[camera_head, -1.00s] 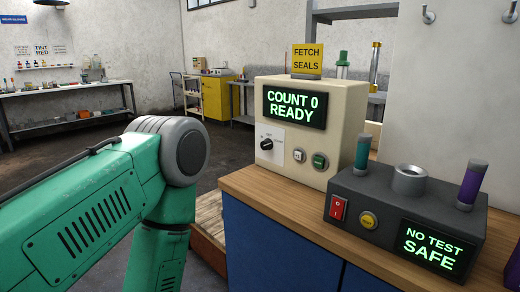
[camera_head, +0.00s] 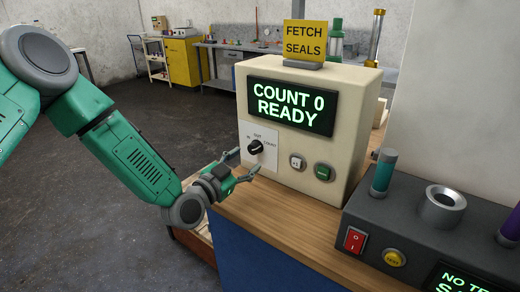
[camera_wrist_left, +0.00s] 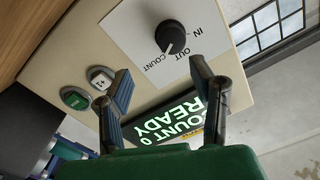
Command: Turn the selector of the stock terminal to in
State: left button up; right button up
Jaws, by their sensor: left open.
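The stock terminal (camera_head: 340,85) is a cream box on the wooden counter. Its screen reads "COUNT 0 READY". The selector (camera_head: 255,147) is a round black knob on a white plate marked in, out and count. In the left wrist view, the selector (camera_wrist_left: 170,36) shows a white mark pointing to the count side. My left gripper (camera_head: 243,164) is open and empty, just in front of and below the selector, not around it. In the left wrist view, the fingers (camera_wrist_left: 161,72) are spread apart with the knob beyond their tips. My right gripper is not in view.
A white button (camera_head: 297,162) and a green button (camera_head: 323,172) sit right of the selector. A yellow "FETCH SEALS" sign (camera_head: 304,41) stands on top. A dark test box (camera_head: 410,220) with a red switch stands at the right. Open floor lies to the left.

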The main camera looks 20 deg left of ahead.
aim_at(252, 151)
pick_arm(q)
jog(key=x, duration=0.7)
jog(key=shift+w+a+f, duration=0.15)
jog(key=shift+a+f, duration=0.05)
jog(key=shift+a, duration=0.15)
jog(key=c, duration=0.4)
jog(key=shift+a, duration=0.2)
jog(key=c, duration=0.6)
jog(key=shift+s+a+f, duration=0.1)
jog(key=shift+s+a, duration=0.05)
jog(key=shift+a, duration=0.3)
jog(key=shift+s+a+f, duration=0.1)
jog(key=shift+s+a, duration=0.05)
jog(key=shift+a, duration=0.35)
jog(key=shift+c, duration=0.7)
jog(key=shift+d, duration=0.45)
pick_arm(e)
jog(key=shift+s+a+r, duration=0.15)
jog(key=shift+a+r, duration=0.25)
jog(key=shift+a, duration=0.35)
